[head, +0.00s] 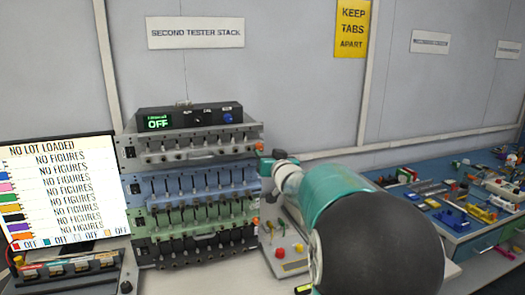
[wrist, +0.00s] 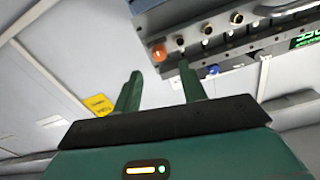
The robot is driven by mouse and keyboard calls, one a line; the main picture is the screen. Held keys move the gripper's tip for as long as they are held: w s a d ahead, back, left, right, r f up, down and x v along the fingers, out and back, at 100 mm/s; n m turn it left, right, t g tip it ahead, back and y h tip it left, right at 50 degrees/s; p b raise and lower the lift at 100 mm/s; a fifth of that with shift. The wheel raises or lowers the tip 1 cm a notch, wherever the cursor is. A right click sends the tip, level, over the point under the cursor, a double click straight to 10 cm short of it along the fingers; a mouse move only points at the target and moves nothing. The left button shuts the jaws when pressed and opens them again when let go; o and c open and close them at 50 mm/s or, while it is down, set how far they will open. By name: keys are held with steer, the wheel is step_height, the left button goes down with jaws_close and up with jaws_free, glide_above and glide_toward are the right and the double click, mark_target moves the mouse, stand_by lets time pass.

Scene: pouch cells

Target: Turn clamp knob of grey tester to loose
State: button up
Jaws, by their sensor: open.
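The grey tester (head: 200,149) is the upper rack of the stack, just under a black box, in the head view. It also shows in the wrist view (wrist: 198,42), seen at a steep tilt. An orange clamp knob (wrist: 158,52) sits at the end of its front; the knob shows small in the head view (head: 259,146). My gripper (wrist: 159,72) is open and empty. Its two green fingers point toward the knob, which appears just beyond the tips and between their lines. I cannot tell the exact gap. In the head view my gripper (head: 266,166) is beside the stack's right end.
Blue (head: 190,185), green and dark testers stack below. The black box (head: 190,117) on top reads OFF. A screen (head: 60,190) stands left. A red-and-yellow button panel (head: 290,258) lies under my arm. A cluttered blue bench (head: 460,200) is at right.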

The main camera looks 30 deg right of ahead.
mark_target(261, 148)
steer(key=x, duration=0.5)
steer(key=shift+w+d, duration=0.1)
steer(key=shift+w, duration=0.25)
jaws_close()
